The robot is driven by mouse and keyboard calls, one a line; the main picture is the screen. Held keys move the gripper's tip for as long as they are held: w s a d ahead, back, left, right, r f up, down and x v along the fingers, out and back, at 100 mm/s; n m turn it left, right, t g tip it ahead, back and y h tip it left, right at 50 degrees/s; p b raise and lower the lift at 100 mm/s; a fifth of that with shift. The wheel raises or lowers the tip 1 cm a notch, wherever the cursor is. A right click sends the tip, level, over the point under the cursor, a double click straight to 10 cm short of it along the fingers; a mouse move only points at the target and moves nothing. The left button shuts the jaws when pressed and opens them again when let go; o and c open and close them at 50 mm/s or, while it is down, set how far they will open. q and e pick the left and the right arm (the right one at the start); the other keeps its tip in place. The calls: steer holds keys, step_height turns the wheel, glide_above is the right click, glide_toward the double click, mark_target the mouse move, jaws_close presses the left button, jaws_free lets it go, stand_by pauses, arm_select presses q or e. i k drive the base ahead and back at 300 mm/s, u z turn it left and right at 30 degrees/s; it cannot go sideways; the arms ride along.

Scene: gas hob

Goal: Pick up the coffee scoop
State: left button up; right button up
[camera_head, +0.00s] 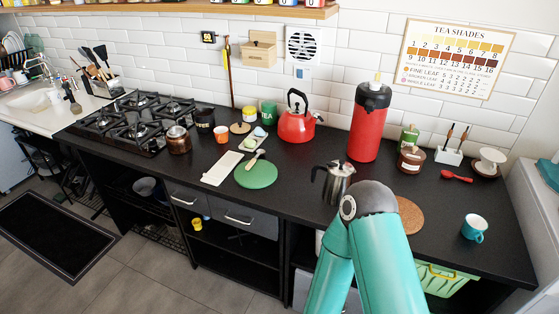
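A small red scoop-shaped utensil (456,176) lies on the black counter at the right, in front of the white holder. A pale spoon-like utensil (256,158) lies at the back of the green round mat (257,177) near the middle. I cannot tell for certain which of the two is the coffee scoop. Neither gripper shows. A teal arm of mine rises from the bottom edge right of the middle, bent at a grey joint, and its gripper is out of sight.
A moka pot (333,183) stands just behind my arm, with a cork mat (408,215) partly hidden beside it. A tall red flask (369,122), a red kettle (297,122) and a brown jar (411,159) stand behind. A blue mug (473,227) is near the right front edge.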

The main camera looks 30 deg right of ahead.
mark_target(260, 153)
steer(key=z, duration=0.05)
steer(key=i, duration=0.95)
